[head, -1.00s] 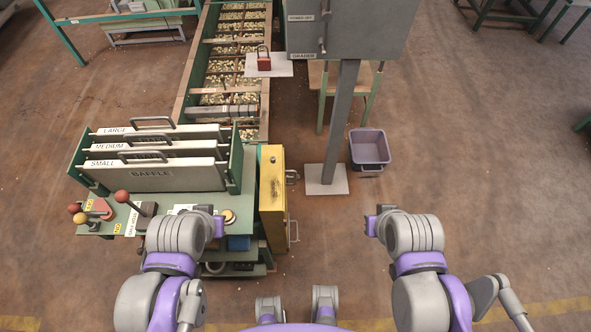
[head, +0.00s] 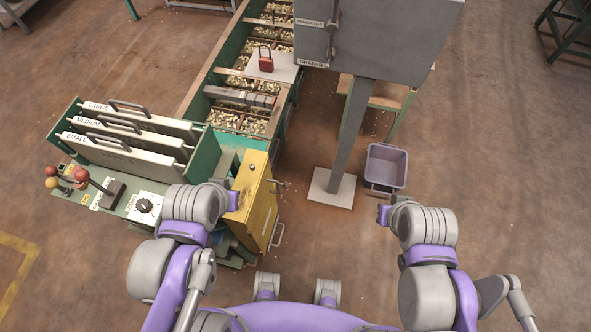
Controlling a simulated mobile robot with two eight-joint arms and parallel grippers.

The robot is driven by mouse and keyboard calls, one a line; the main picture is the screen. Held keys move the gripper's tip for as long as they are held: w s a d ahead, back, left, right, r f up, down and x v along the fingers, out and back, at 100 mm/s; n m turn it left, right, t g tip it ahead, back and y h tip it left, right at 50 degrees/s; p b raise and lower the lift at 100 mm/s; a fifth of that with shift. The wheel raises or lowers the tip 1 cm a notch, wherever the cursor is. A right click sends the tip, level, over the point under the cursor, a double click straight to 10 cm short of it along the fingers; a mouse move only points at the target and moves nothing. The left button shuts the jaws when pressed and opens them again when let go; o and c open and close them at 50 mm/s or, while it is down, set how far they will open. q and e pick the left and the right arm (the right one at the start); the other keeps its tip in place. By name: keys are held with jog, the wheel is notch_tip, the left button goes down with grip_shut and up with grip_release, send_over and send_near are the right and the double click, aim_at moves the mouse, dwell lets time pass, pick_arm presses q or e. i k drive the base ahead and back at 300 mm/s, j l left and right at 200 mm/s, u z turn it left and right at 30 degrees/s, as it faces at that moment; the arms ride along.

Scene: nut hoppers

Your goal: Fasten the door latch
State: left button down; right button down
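The yellow door (head: 257,210) stands upright at the right end of the green machine, with a metal latch fitting (head: 276,186) on its upper right edge and a bar handle (head: 277,235) below. I cannot tell how the latch is set. My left gripper (head: 232,199) is in front of the door's left part, partly hidden by my arm; whether it touches is unclear. My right gripper (head: 384,213) is over open floor to the right of the door, with nothing visible in it. Neither gripper's finger gap is clear.
A grey grader box (head: 375,32) stands on a post (head: 350,135) behind the door. A purple bin (head: 386,166) sits on the floor beside it. A red padlock (head: 265,61) rests on a white plate (head: 284,71). Levers and a dial (head: 144,205) are at left.

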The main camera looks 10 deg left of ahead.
aim_at(286, 186)
jog(key=i+l+u, duration=0.15)
jog(key=l, duration=0.3)
jog(key=i+l+u, duration=0.15)
jog(key=l, duration=0.3)
jog(key=l+u, duration=0.15)
jog(key=l, duration=0.3)
jog(key=i, duration=0.05)
